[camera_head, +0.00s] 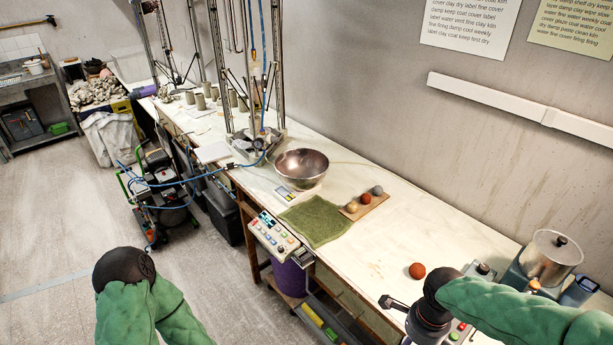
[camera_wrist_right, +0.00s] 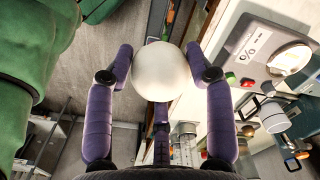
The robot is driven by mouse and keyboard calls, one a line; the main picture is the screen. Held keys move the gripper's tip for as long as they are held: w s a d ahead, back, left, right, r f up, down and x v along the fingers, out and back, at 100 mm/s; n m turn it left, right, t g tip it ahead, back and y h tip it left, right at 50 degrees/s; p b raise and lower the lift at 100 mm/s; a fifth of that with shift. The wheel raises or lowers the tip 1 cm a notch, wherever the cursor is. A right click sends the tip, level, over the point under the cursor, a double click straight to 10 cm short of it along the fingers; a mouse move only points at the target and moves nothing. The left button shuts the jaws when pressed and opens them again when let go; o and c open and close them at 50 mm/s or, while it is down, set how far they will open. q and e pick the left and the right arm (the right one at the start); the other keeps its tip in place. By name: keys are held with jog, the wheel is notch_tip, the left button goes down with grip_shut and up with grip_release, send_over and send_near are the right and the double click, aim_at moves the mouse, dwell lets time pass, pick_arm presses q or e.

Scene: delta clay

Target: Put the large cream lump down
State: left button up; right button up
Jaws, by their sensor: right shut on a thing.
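In the right wrist view, my right gripper (camera_wrist_right: 160,75) is shut on the large cream lump (camera_wrist_right: 161,70). The lump is round, pale and smooth, and sits between the purple fingers. The floor and the bench edge show beyond it. In the head view, my right arm comes in from the lower right over the near end of the bench (camera_head: 385,245); I cannot make out the lump there. My left arm shows at the bottom left, but its gripper is out of the picture.
A terracotta ball (camera_head: 416,270) lies near my right arm. A machine with a metal canister (camera_head: 548,260) is right. Bare bench lies between.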

jog(key=w+a+f+n+b, duration=0.1)
jog(key=w+a+f+n, duration=0.3)
jog(key=n, duration=0.5)
jog(key=w+a+f+n+b, duration=0.2)
jog(key=w+a+f+n, duration=0.1)
jog(key=w+f+n, duration=0.5)
jog(key=shift+w+a+n, duration=0.4)
jog(key=shift+w+n, duration=0.4)
jog(key=shift+n, duration=0.3)
